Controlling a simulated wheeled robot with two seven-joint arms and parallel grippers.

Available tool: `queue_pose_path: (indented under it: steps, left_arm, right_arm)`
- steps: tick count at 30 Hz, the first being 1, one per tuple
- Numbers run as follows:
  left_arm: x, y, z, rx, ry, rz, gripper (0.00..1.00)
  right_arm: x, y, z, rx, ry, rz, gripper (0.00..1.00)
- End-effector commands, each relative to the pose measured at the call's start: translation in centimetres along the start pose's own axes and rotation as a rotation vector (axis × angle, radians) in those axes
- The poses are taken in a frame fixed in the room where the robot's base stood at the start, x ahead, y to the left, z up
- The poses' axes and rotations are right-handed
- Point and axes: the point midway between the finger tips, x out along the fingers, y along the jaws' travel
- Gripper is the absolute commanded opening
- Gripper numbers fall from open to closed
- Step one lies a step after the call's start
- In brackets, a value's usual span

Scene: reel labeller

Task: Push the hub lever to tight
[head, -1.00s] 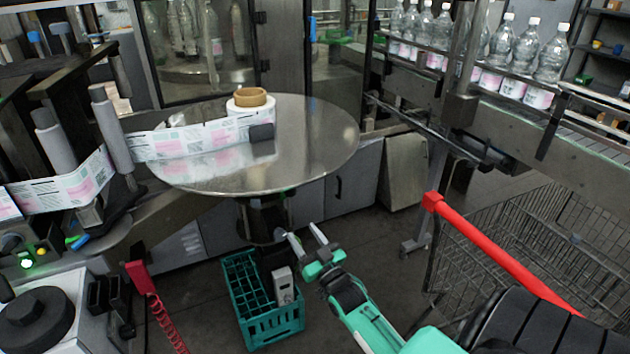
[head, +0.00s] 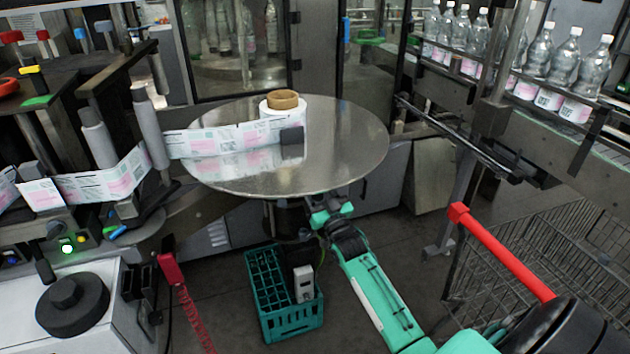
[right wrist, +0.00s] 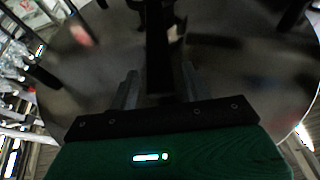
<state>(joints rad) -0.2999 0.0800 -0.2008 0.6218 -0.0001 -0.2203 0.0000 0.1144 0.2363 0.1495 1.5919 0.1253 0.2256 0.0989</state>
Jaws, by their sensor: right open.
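The round steel turntable (head: 350,150) stands in the middle of the head view, with a dark hub (head: 290,218) below it. My right gripper (head: 325,213) is at the turntable's front underside, its fingertips hidden in the head view. In the right wrist view my right gripper (right wrist: 160,85) is open, its two fingers either side of a dark post-like part (right wrist: 160,45). I cannot tell whether this part is the hub lever, or whether the fingers touch it. No hub lever can be made out for sure. My left gripper is not in view.
A label roll (head: 283,120) stands on the turntable, with its label web (head: 222,140) running left. A green crate (head: 285,325) sits on the floor below. A red bar (head: 505,255) and a wire cart (head: 590,240) are at right. Bottles (head: 560,60) line the conveyor.

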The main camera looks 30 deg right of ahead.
Motion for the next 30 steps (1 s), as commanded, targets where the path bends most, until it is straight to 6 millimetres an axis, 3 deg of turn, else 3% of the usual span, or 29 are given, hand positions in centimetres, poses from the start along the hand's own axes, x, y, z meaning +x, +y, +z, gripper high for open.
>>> queue_pose_path:
  steps: [4, 14, 22, 30]
  left_arm:
    - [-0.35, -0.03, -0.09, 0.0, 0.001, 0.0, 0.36]
    - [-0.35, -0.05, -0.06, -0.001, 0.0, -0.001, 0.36]
    - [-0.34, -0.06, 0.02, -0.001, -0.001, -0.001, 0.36]
    - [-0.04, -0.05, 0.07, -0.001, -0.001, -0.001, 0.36]
  right_arm:
    - [1.16, -0.02, -0.06, 0.0, 0.0, -0.001, 0.49]
    - [1.44, -0.02, 0.04, 0.0, -0.001, -0.001, 0.49]
    - [1.42, -0.01, 0.03, 0.0, -0.001, -0.001, 0.0]
    - [1.42, 0.37, 0.11, 0.002, 0.001, -0.015, 0.0]
